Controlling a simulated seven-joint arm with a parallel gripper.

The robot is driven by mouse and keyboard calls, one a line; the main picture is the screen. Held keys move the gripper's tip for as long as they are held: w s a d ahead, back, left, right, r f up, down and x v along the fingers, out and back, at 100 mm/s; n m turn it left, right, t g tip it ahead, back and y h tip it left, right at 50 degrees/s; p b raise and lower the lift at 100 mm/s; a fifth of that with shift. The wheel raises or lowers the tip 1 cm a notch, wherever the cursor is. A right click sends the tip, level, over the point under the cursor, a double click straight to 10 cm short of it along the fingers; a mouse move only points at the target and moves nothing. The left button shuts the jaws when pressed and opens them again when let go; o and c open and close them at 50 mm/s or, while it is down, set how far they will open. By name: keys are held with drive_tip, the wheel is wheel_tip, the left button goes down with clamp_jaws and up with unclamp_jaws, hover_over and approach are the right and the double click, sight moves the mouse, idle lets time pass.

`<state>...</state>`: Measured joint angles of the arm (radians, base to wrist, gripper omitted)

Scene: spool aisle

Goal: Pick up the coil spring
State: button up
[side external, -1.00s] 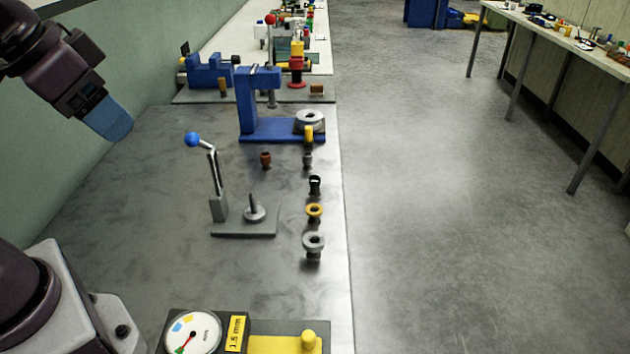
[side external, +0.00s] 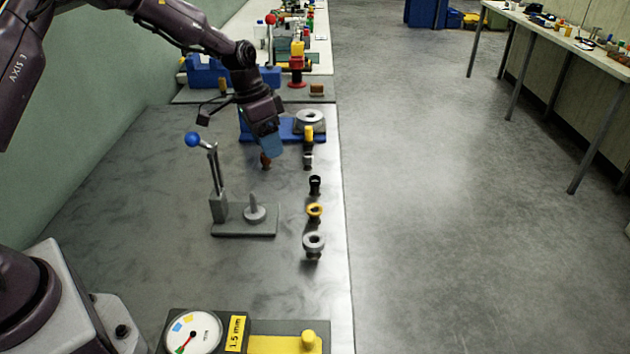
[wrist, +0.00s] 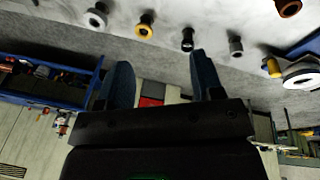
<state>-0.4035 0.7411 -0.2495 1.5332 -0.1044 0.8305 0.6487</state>
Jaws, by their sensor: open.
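My gripper (side external: 269,147) is open and empty, above the bench in the side view; its two blue fingers stand apart in the wrist view (wrist: 160,75). I cannot tell for sure which small part is the coil spring. A brown ring-topped part (side external: 265,161) shows just under the fingertips, partly hidden; it is also at the top right of the wrist view (wrist: 288,8). Near the bench's right edge stand a small grey part (side external: 308,161), a black part (side external: 315,185), a yellow flanged spool (side external: 314,211) and a grey flanged spool (side external: 313,242).
A lever fixture with a blue ball (side external: 192,139) and a grey peg (side external: 254,211) stand left of the row. A blue stand (side external: 285,128) carries a grey disc (side external: 310,118) behind. A dial gauge (side external: 192,332) is in front. The bench's right edge drops to the floor.

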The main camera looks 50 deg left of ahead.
sight(315, 181)
drive_tip(key=w+a+m+t, duration=0.2)
drive_tip(key=w+m, duration=0.3)
drive_tip(key=w, duration=0.2)
drive_tip(key=shift+h, duration=0.3)
drive_tip(key=x, duration=1.4)
drive_tip(key=shift+s, duration=0.15)
drive_tip(key=c, duration=1)
